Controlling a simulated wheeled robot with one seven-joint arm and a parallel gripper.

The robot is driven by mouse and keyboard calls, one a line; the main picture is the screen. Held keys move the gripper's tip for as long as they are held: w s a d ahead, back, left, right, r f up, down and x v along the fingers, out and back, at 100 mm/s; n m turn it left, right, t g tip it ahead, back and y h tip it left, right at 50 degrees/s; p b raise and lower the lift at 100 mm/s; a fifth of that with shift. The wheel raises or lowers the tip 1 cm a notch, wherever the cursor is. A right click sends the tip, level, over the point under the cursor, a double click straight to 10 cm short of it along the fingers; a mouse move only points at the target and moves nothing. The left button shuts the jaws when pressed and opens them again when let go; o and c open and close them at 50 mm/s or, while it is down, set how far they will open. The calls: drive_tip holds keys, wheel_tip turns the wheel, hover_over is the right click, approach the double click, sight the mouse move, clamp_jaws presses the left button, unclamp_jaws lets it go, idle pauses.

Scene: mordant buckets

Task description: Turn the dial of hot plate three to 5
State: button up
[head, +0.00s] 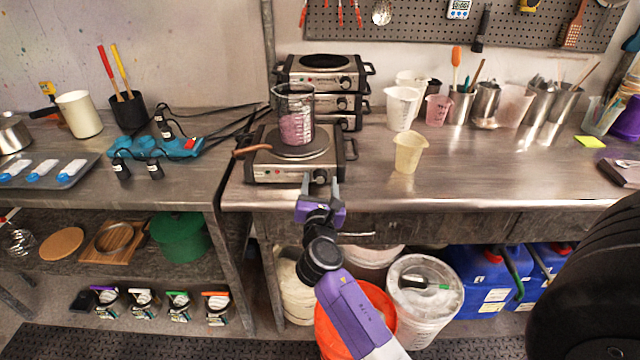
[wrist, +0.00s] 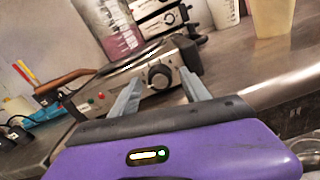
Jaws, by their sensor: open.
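A single hot plate (head: 270,171) stands at the left front of the right-hand steel bench, with a glass beaker (head: 295,118) of pink contents on its burner. Its round black dial (head: 321,176) is on the front face. In the wrist view the dial (wrist: 159,76) shows between my fingertips, a little beyond them; its setting is too small to read. My gripper (head: 321,182) is open and empty in front of the dial, apart from it as far as I can tell. More hot plates (head: 325,75) are stacked behind. I cannot tell which plate bears the number three.
A brown-handled tool (head: 252,149) lies on the front hot plate's left side. A cream beaker (head: 408,152) stands to the right, with pitchers and tool cups behind it. Black cables run left to a blue power strip (head: 180,148). The bench front right is clear.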

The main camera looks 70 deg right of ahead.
drive_tip(key=shift+c, duration=0.2)
clamp_jaws()
